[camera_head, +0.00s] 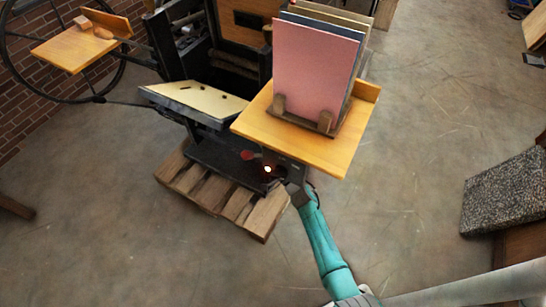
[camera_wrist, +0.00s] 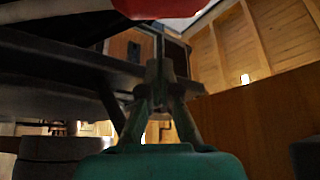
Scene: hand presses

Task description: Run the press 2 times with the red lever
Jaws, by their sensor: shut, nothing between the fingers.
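The press (camera_head: 170,40) is a dark machine on a wooden pallet, with a tilted pale bed plate (camera_head: 200,98) at its front. The red lever's knob (camera_head: 248,154) shows below that plate, near the press's lower right side. A large red rounded surface (camera_wrist: 165,7), apparently the same knob, fills the top of the wrist view, close to the camera. My gripper (camera_head: 290,186) is below the right wooden shelf, to the right of the knob and lower. In the wrist view my gripper's fingers (camera_wrist: 159,78) are together and empty. Whether they touch the lever cannot be told.
The wooden shelf (camera_head: 310,152) with upright coloured boards (camera_head: 312,75) overhangs my gripper. A large wheel (camera_head: 10,50) and another shelf (camera_head: 62,53) are at left. The pallet (camera_head: 205,190) is below. Floor is open at right, before a speckled block (camera_head: 505,195).

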